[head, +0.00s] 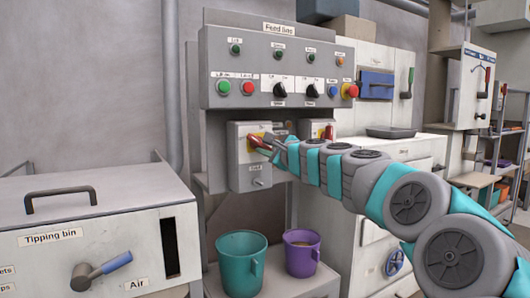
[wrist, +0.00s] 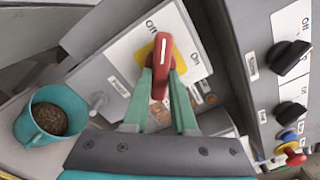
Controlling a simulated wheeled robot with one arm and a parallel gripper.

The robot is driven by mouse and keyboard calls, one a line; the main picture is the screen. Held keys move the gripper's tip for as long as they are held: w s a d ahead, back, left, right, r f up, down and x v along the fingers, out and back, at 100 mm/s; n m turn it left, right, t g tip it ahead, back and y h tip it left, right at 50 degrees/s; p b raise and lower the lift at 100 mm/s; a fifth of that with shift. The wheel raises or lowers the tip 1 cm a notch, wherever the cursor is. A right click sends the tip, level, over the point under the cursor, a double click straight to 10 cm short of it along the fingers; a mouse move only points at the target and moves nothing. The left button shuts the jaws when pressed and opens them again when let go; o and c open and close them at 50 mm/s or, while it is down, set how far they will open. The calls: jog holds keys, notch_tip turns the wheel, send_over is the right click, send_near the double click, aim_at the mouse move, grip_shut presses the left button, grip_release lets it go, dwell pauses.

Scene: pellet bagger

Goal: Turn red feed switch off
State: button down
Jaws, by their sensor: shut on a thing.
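The red feed switch handle (head: 255,140) sits on a yellow plate on a pale box (head: 240,176) below the panel marked "Feed bins". My gripper (head: 270,147) reaches it from the right. In the wrist view the red handle (wrist: 162,58) stands between the two teal fingers of my gripper (wrist: 160,82), which are shut on it. "Off" and "On" labels show around the handle.
A second box with a red handle (head: 328,132) is just right, partly behind my arm. Above is the panel (head: 222,60) with buttons, black knobs and a red stop button (head: 351,90). A teal bucket (head: 242,262) and purple jug (head: 301,252) stand below. The tipping bin (head: 60,215) is at left.

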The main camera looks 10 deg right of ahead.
jog(key=n+b, duration=0.3)
jog(key=n, duration=0.2)
jog(key=shift+n, duration=0.4)
jog(key=shift+r+n+b, duration=0.15)
jog(key=shift+n+b, duration=0.2)
jog(key=shift+n, duration=0.35)
jog(key=c, duration=0.7)
grip_release()
jog(key=shift+r, duration=0.1)
jog(key=shift+d, duration=0.1)
jog(key=v, duration=0.7)
jog(key=shift+s+r, duration=0.1)
jog(key=shift+s, duration=0.25)
